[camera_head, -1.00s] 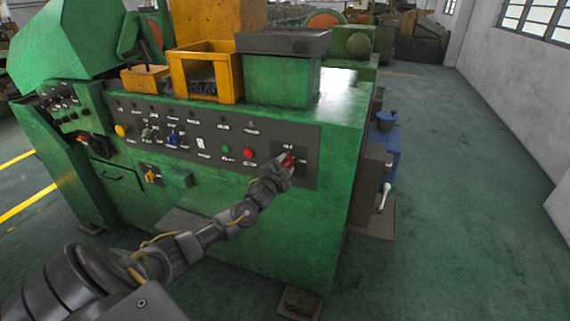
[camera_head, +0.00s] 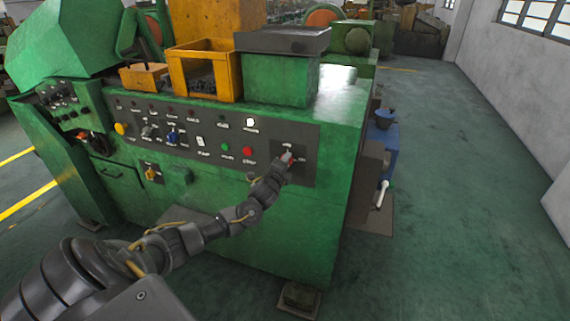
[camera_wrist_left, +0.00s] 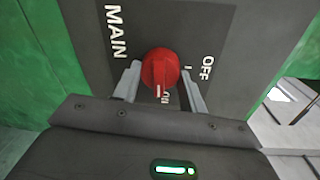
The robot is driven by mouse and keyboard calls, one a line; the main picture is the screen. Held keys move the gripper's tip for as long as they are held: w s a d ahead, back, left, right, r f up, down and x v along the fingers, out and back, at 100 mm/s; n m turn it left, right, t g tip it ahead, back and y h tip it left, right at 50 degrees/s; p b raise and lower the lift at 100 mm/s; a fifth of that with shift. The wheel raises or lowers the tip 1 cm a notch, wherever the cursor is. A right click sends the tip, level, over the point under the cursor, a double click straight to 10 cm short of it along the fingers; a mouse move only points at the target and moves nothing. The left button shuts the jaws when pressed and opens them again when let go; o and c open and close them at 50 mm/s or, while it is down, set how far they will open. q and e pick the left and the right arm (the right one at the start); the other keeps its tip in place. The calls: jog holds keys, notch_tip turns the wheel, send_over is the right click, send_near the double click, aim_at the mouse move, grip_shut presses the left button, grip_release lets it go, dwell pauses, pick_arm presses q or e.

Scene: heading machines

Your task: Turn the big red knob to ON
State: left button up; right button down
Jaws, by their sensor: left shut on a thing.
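The big red knob (camera_wrist_left: 160,68) is on the dark control panel (camera_head: 305,141) of the green machine. In the left wrist view its white mark points down at a partly hidden label that looks like ON. The OFF label (camera_wrist_left: 207,66) is to the right and MAIN (camera_wrist_left: 115,31) to the left. My left gripper (camera_wrist_left: 160,82) is shut on the knob, one finger on each side. In the head view this gripper (camera_head: 286,161) is at the panel's right end and covers most of the knob. My right gripper is not in view.
A lit white lamp (camera_head: 250,121) is above the red button (camera_head: 247,152) and green button (camera_head: 225,147). More switches line the panel to the left. A blue machine part (camera_head: 385,145) stands to the right, with open floor (camera_head: 460,190) beyond.

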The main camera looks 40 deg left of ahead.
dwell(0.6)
pick_arm(q)
jog(key=o, duration=1)
jog(key=b+v, duration=0.1)
jog(key=v, duration=0.9)
jog(key=shift+s+d+b, duration=0.15)
jog(key=shift+s+b, duration=0.25)
